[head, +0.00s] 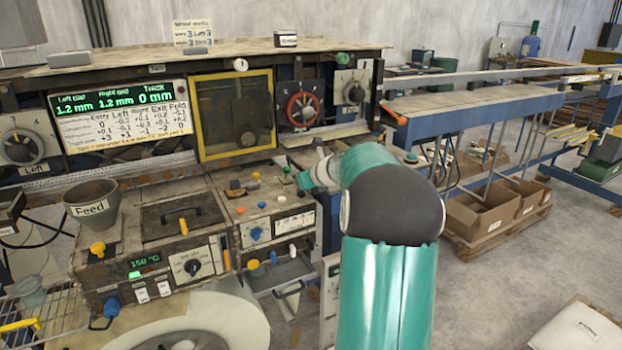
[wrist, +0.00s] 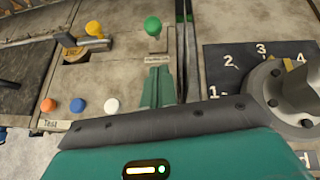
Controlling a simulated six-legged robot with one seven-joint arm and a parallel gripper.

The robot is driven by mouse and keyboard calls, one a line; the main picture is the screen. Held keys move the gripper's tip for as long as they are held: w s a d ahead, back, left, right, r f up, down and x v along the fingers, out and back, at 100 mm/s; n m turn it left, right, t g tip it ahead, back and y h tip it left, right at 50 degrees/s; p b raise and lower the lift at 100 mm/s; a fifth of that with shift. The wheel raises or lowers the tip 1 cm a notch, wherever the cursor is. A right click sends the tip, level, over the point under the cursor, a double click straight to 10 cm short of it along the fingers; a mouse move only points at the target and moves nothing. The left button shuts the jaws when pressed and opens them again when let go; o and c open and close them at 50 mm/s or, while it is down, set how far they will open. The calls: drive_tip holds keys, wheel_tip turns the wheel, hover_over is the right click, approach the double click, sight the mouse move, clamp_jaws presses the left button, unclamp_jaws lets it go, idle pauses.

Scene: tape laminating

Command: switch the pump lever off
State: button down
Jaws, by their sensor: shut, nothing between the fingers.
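No label that I can read names the pump lever, so I cannot tell which lever it is. In the wrist view a lever with a yellow knob (wrist: 93,28) sits in a slot. Right of it stands a green knob (wrist: 152,25) with a small label plate, too small to read. My gripper (wrist: 159,70) is shut and empty, its tips just short of that plate, apart from both knobs. In the head view my teal arm reaches to the console's right side, where the green knob (head: 286,169) shows beside its end; the fingertips are not clear there.
Orange (wrist: 48,105), blue (wrist: 77,104) and white (wrist: 112,104) knobs line the panel's near edge. A numbered dial (wrist: 285,90) stands close on the right. A feed funnel (head: 92,203) and a yellow-framed window (head: 232,112) stand left of my arm.

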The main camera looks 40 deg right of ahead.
sight(295, 189)
drive_tip(key=w, duration=0.4)
drive_tip(key=shift+d+r, duration=0.25)
drive_tip(key=shift+r, duration=0.15)
